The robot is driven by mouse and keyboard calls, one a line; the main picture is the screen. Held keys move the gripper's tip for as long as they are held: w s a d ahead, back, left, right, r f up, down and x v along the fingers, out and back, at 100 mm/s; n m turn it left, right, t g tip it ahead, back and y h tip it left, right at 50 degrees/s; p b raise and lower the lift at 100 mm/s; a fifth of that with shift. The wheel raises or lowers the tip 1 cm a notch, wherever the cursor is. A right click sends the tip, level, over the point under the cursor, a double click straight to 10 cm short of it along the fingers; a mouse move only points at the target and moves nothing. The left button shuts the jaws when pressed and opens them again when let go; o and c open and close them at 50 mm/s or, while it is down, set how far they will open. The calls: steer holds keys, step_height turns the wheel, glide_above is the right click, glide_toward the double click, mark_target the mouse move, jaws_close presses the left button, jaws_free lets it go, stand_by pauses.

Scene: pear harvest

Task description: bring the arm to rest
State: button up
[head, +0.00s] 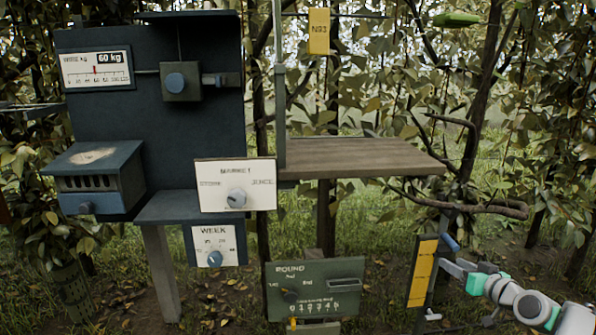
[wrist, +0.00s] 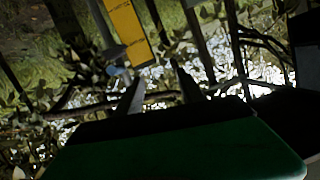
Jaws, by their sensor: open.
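My arm (head: 505,290), with white and teal links, reaches in low at the right edge of the head view. In the wrist view my gripper (wrist: 157,76) shows two dark fingers spread apart with nothing between them. A yellow marked strip on a dark upright board (head: 422,273) stands just left of the arm's end in the head view. The exact gap between the board and the gripper cannot be told. In the wrist view a yellow strip (wrist: 130,30) lies beyond the fingertips, upper left.
A dark cabinet (head: 150,130) with a gauge stands at left. A wooden shelf (head: 370,158) juts out mid-right, above and left of the arm. A green dial panel (head: 314,292) is low in the middle. Branches (head: 480,205) and leaves fill the right side and background.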

steer(key=s+a+r+n+g+p, duration=0.1)
steer(key=s+a+r+g+p, duration=0.15)
steer(key=a+r+p, duration=0.4)
steer(key=s+a+r+g+p, duration=0.2)
steer(key=s+a+r+p, duration=0.1)
steer(key=a, duration=0.6)
steer(key=s+a+r+n+g+p, duration=0.1)
steer(key=s+a+r+g+p, duration=0.15)
steer(key=a+r+p, duration=0.4)
steer(key=s+a+r+g+h+p, duration=0.1)
steer(key=s+a+p, duration=0.2)
steer(key=s, duration=0.4)
steer(key=s+a+r+m+g+p, duration=0.1)
steer(key=s+a+r+g+p, duration=0.1)
steer(key=s, duration=0.5)
steer(key=s+a+r+m+g+h+p, duration=0.1)
steer(key=s+a+p, duration=0.2)
steer(key=s, duration=0.4)
steer(key=shift+s+a+r+g+h+p, duration=0.2)
steer(key=shift+a+r+g+h+p, duration=0.15)
steer(key=shift+a, duration=0.25)
steer(key=shift+d+r, duration=0.1)
